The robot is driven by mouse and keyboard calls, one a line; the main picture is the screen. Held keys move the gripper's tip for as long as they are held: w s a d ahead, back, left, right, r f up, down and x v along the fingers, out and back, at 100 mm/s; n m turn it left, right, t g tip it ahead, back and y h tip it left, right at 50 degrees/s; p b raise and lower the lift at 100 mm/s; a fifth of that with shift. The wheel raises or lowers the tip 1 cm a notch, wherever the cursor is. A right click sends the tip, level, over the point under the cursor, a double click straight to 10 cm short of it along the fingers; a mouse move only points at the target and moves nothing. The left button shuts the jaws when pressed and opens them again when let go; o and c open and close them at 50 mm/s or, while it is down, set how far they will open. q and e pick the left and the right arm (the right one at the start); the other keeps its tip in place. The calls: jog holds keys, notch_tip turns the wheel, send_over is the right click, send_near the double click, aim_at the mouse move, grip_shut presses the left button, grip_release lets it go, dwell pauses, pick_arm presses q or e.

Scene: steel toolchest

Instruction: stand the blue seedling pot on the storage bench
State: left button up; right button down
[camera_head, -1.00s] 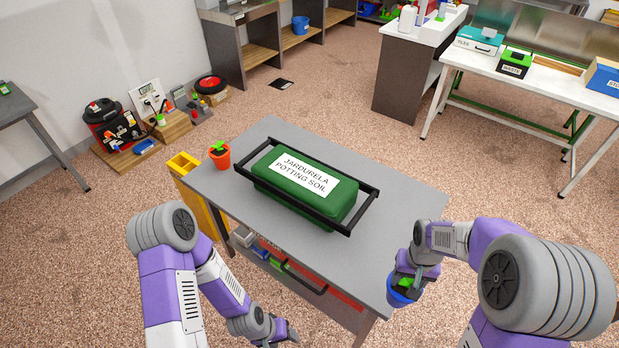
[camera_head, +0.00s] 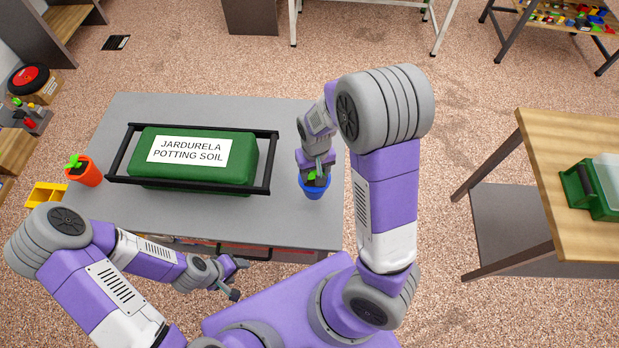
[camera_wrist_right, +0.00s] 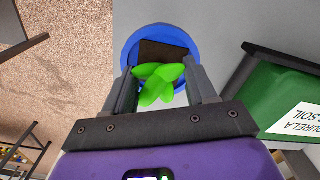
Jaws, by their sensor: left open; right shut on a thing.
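The blue seedling pot (camera_head: 314,188), with dark soil and a green seedling, is at the right end of the grey-topped bench (camera_head: 240,220) in the head view. My right gripper (camera_head: 316,169) is shut on the pot from above; the pot looks upright. I cannot tell whether its base touches the top. In the right wrist view the blue rim (camera_wrist_right: 128,50) shows around and beyond the two fingers (camera_wrist_right: 163,75), with leaves between them. My left gripper (camera_head: 240,279) is open and empty, low in front of the bench. No label shows which bench is the storage bench.
A green potting soil bag (camera_head: 245,158) lies in a black-handled tray (camera_head: 108,168) left of the blue pot. An orange pot (camera_head: 88,174) stands at the bench's left end. A wooden-topped table (camera_head: 570,135) stands to the right, with floor between.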

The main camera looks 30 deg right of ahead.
notch_tip(320, 180, down, 5)
jog(key=shift+w+f+b, duration=0.1)
jog(key=shift+f+b, duration=0.1)
jog(key=shift+b, duration=0.5)
jog(key=shift+r, duration=0.1)
jog(key=shift+c, duration=1.7)
grip_release()
notch_tip(320, 180, up, 12)
jog(key=p, duration=0.4)
